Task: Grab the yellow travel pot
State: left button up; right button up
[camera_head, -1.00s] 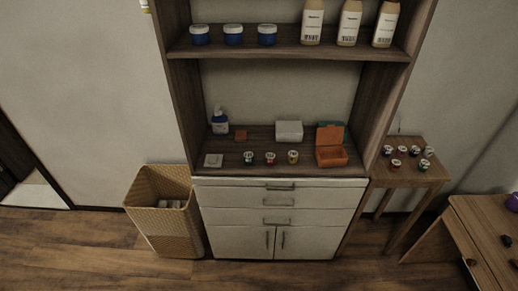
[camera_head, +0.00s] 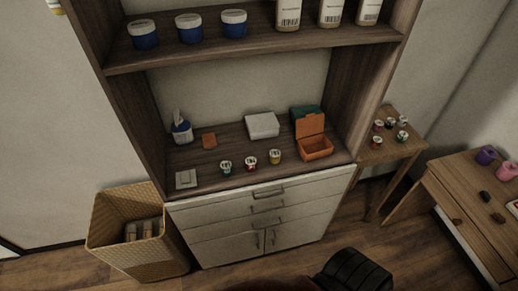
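The yellow travel pot (camera_head: 275,156) is a small jar with a pale lid. It stands upright on the wooden counter of the shelf unit, the rightmost of three small pots in a row. A red pot (camera_head: 250,163) stands just left of it, and a teal pot (camera_head: 226,168) stands further left. The yellow pot is uncovered from this side and nothing touches it. Neither of my grippers can be made out in the head view.
An open orange box (camera_head: 315,148) stands right of the yellow pot, with a white box (camera_head: 262,125) behind. A shelf (camera_head: 250,44) with jars and bottles overhangs the counter. A wicker basket (camera_head: 125,252) stands on the floor at left; a side table (camera_head: 393,152) stands at right.

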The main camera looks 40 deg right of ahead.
aim_at(274, 154)
jog(key=z, duration=0.45)
jog(key=i, duration=1)
jog(key=z, duration=0.7)
